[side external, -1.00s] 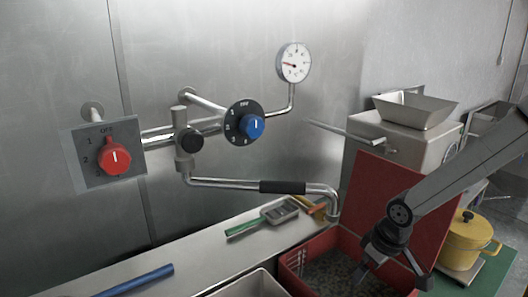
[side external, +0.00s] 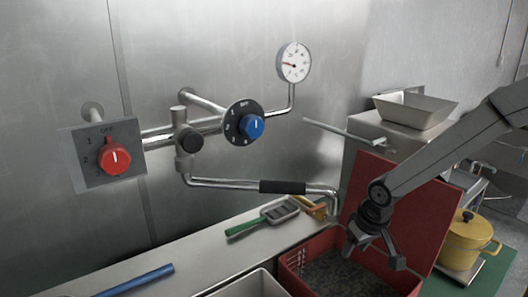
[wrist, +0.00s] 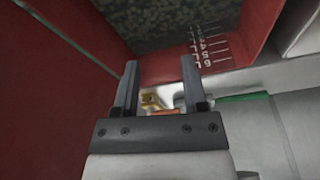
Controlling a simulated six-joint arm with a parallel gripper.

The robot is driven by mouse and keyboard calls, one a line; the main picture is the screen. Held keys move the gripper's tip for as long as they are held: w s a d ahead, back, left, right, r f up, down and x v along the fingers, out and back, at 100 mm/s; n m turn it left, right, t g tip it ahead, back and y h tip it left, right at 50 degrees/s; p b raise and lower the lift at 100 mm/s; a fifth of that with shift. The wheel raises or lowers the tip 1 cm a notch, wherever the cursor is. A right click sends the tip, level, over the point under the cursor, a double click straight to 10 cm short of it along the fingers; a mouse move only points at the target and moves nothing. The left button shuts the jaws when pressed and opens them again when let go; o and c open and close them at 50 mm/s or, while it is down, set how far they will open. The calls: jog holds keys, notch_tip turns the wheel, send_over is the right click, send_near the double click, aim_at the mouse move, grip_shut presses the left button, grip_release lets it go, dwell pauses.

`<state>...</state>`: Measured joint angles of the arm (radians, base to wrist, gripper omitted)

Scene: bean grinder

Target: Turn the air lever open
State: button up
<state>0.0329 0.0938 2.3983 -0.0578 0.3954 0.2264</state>
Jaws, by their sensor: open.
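No part is labelled as the air lever, and I cannot tell which one it is. A steel rod (side external: 335,130) sticks out left from the grey machine (side external: 405,130) at the right. A steel pipe with a black sleeve (side external: 282,187) runs along the wall and bends down at its right end. My gripper (side external: 374,252) is over the red bin, in front of its raised red panel, below and apart from both the rod and the pipe. In the wrist view my gripper (wrist: 160,66) is open, with nothing between its fingers. Neither rod nor pipe is recognisable there.
The red bin (side external: 318,243) holds dark grains; its panel (side external: 425,215) stands raised. A green-handled tool (side external: 245,227) and an orange-handled item (side external: 313,206) lie on the ledge. A red knob (side external: 114,156), blue knob (side external: 251,127) and gauge (side external: 294,62) are on the wall. A yellow pot (side external: 468,236) stands right.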

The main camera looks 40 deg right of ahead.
jog(key=w+d+r+m+t+h, duration=0.1)
jog(key=w+d+r+t, duration=0.15)
jog(key=w+r, duration=1.05)
jog(key=w+a+r+m+y, duration=0.3)
jog(key=w+a+r+m, duration=0.15)
jog(key=w, duration=0.25)
jog(key=m+g+h, duration=0.2)
jog(key=m+g, duration=0.1)
jog(key=m, duration=0.7)
send_near(313, 208)
jog(key=shift+w+d+f, duration=0.15)
jog(key=shift+d+f, duration=0.1)
jog(key=shift+f, duration=0.15)
jog(key=shift+f, duration=0.1)
jog(key=shift+x, duration=3.75)
jog(key=shift+a, duration=0.15)
grip_shut()
